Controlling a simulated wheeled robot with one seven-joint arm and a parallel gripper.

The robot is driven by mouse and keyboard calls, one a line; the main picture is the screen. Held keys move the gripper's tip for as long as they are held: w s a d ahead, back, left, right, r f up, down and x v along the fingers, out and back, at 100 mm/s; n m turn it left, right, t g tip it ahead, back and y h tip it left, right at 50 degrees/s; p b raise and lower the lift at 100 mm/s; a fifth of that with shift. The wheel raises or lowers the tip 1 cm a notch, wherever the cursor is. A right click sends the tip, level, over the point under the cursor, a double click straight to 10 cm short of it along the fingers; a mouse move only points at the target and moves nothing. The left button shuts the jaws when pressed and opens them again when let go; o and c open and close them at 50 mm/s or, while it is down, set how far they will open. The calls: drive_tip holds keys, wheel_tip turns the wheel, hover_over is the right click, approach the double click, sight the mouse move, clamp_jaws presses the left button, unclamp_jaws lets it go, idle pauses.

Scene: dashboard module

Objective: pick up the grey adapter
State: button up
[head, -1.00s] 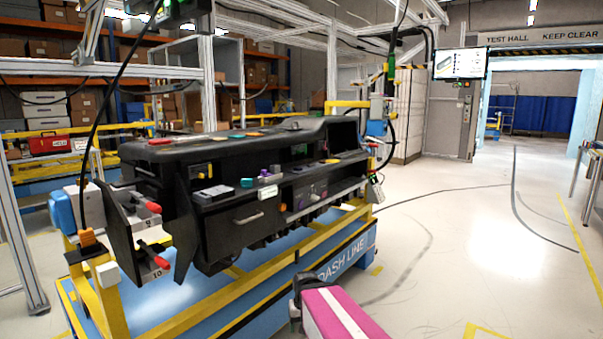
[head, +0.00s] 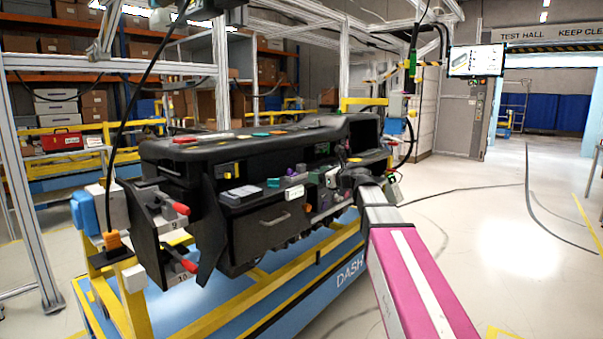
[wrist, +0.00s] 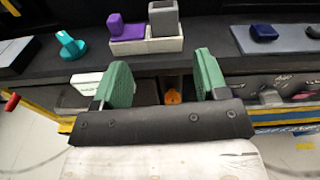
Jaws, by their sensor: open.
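The grey adapter, seemingly the upright grey block (wrist: 163,19), stands in a white holder (wrist: 148,45) beside a purple block (wrist: 127,31) in the wrist view. In the head view the grey block (head: 300,169) is small, on the dashboard's ledge next to purple pieces. My gripper (wrist: 164,76) is open, its two green-padded fingers apart with nothing held between them. The fingers are on the near side of the ledge, short of the white holder. In the head view my arm reaches the dashboard's right part, and the fingers are hard to make out.
The black dashboard (head: 270,147) rests on a yellow and blue stand (head: 225,310). A teal knob (wrist: 71,46) lies left of the holder, and a grey tray (wrist: 262,40) with dark blue pieces lies right. An orange piece (wrist: 173,97) shows below, between the fingers. Floor at right is clear.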

sight(301, 171)
drive_tip(key=shift+m, duration=0.6)
drive_tip(key=w+a, duration=0.1)
drive_tip(key=w+a+r, duration=0.1)
drive_tip(key=a, duration=0.1)
drive_tip(key=w+a+r, duration=0.1)
drive_tip(key=w, duration=0.1)
drive_tip(key=shift+a+r, duration=0.2)
drive_tip(key=shift+a, duration=0.15)
drive_tip(key=x, duration=0.5)
drive_tip(key=shift+w, duration=0.2)
drive_tip(key=c, duration=1)
